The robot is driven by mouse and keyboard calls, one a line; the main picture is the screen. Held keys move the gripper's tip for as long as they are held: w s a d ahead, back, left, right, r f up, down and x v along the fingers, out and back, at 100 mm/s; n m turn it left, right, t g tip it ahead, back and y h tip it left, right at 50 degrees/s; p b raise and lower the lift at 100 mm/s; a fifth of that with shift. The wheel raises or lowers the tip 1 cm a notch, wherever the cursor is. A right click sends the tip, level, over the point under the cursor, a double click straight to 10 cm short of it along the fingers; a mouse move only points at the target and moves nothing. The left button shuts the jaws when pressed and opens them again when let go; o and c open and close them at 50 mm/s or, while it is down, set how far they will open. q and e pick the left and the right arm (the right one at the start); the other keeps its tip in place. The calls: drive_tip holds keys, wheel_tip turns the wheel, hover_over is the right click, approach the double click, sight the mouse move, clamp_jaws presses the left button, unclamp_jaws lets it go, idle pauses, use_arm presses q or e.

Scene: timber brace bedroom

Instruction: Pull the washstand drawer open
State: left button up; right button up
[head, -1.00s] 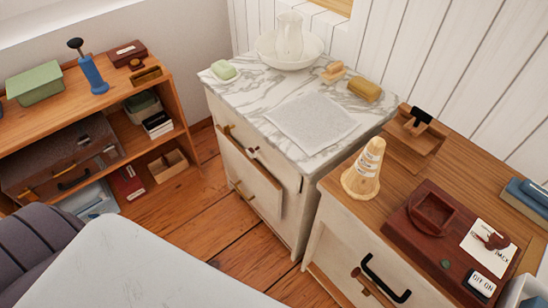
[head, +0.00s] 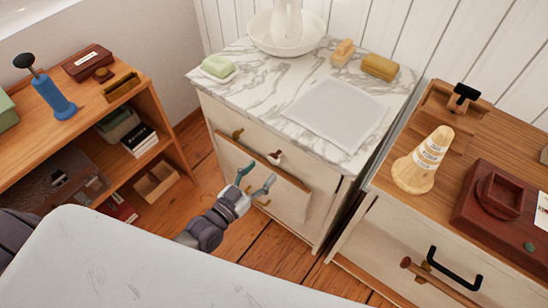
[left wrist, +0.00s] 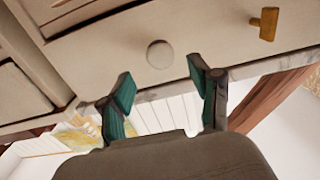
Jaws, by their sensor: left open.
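The washstand (head: 318,215) is a pale cabinet with a marble top (head: 265,97). Its upper drawer front (head: 232,117) looks shut, with a brass fitting (head: 237,133) on the left and a small round knob (head: 274,157) near the middle. A pale panel (head: 287,197) with a wooden top edge stands out below. My left gripper (head: 255,180) is open and empty in front of this panel, apart from the knob. In the left wrist view, the round knob (left wrist: 160,54) is beyond and between the open left fingertips (left wrist: 165,88), with brass (left wrist: 264,22) at upper right. My right gripper is out of view.
A wooden cabinet (head: 449,238) with a black handle (head: 453,268) stands close on the right. An open shelf (head: 165,118) stands at left. A bowl (head: 286,34), soap (head: 218,66) and cloth (head: 336,112) rest on the marble. Bare floor (head: 285,245) lies before the washstand.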

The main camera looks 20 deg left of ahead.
sight(272, 161)
use_arm(q)
drive_tip(key=x, duration=0.6)
drive_tip(key=shift+w, duration=0.3)
clamp_jaws()
